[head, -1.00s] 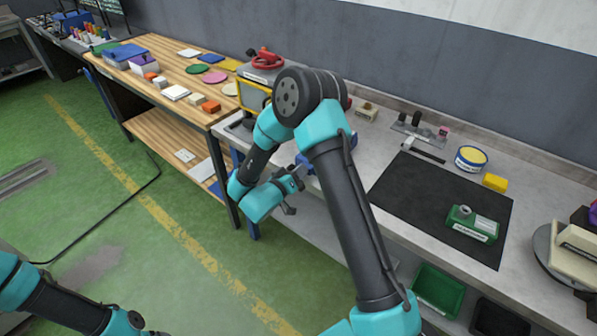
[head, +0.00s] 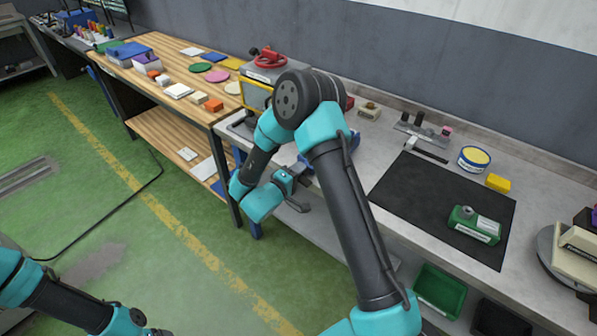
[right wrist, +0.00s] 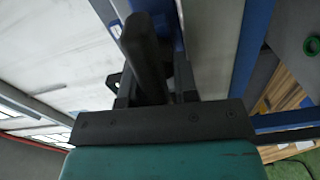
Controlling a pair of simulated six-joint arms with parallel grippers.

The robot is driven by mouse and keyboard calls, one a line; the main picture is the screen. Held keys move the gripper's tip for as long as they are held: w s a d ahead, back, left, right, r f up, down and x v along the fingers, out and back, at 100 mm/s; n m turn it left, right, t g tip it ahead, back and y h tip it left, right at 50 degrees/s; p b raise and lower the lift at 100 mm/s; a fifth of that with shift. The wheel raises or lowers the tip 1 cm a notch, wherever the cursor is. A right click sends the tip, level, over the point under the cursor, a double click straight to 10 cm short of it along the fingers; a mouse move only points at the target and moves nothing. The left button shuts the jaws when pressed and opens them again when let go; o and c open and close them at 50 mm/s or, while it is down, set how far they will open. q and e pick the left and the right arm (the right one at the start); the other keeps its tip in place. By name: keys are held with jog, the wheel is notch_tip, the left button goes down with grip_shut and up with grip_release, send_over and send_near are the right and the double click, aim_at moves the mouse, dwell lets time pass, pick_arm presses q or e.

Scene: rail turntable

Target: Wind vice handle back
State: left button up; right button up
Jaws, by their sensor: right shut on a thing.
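The blue vice (head: 352,146) is at the front edge of the grey bench, mostly hidden behind my right arm in the head view. Blue parts that look like the vice (right wrist: 165,12) also show at the top of the right wrist view. My right gripper (head: 303,196) is just in front of the bench edge, below the vice. In the right wrist view its dark finger (right wrist: 146,52) stands in front of the blue parts. It is shut on what appears to be the vice handle, which the fingers hide. My left gripper (head: 152,332) barely shows at the bottom edge.
A wooden table (head: 150,45) with coloured pieces stands to the left. A black mat (head: 420,205) with a green block (head: 474,224) lies on the bench at right. A green bin (head: 440,289) sits below.

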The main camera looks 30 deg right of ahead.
jog(key=shift+f+n, duration=0.15)
jog(key=shift+n, duration=0.25)
jog(key=o, duration=0.7)
jog(key=shift+m, duration=0.3)
